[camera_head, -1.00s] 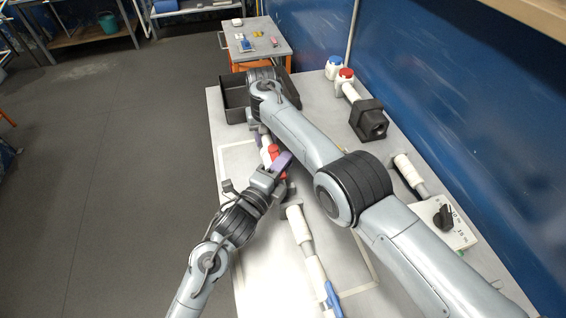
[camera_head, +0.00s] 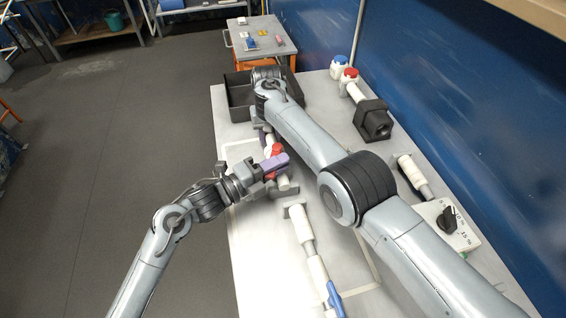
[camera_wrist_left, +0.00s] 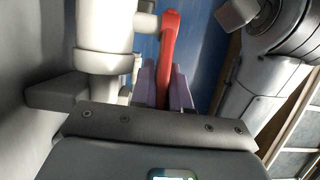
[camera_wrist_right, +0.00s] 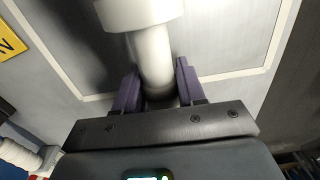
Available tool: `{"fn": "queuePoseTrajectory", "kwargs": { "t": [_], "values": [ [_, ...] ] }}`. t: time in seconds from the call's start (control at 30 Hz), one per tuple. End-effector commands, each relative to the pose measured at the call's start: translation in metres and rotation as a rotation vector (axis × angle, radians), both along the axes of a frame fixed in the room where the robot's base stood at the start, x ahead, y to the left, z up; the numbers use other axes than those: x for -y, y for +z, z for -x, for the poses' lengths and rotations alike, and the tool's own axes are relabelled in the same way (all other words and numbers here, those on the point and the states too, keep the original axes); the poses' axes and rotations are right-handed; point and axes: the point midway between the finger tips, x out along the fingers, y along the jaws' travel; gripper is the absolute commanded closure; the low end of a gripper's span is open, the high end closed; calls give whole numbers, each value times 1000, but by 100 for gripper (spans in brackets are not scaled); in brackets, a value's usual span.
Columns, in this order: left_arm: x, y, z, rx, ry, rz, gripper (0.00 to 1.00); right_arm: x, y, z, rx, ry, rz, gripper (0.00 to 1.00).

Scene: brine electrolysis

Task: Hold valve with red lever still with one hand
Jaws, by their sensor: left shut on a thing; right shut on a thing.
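The valve with the red lever has a white pipe-like body (camera_head: 284,183) and lies over the table's middle, partly hidden by my arms. Its red lever (camera_head: 278,150) shows beside my left gripper (camera_head: 276,164). In the left wrist view, the red lever (camera_wrist_left: 170,45) runs down between the purple fingers, with the white valve body (camera_wrist_left: 103,25) to its left. My left gripper is shut on the lever. In the right wrist view, my right gripper (camera_wrist_right: 155,92) is shut around the white pipe (camera_wrist_right: 151,52) of the valve. In the head view, the right gripper is mostly hidden.
A white pipe with a blue lever (camera_head: 334,298) lies on the near table. A black tray (camera_head: 238,105) is at the far end.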

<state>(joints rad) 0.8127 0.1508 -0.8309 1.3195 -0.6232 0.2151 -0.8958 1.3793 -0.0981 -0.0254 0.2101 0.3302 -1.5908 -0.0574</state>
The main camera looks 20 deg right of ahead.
Motion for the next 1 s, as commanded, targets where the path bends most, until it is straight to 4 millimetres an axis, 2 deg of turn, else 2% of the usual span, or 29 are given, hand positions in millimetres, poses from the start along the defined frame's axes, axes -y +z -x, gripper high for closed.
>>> {"fn": "queuePoseTrajectory", "kwargs": {
  "t": [0.2, 0.5, 1.0],
  "values": [
    [-8, -1, -6, 0, -193, -9, 100, -2, 0, 0, -1, 1, -1, 100],
    [-13, -4, -8, -8, -385, -5, 100, -3, 1, 0, 0, 2, -2, 100],
    [-21, -5, -16, -10, -532, -1, 100, -4, 1, 0, 0, 2, -3, 100]
  ]
}}
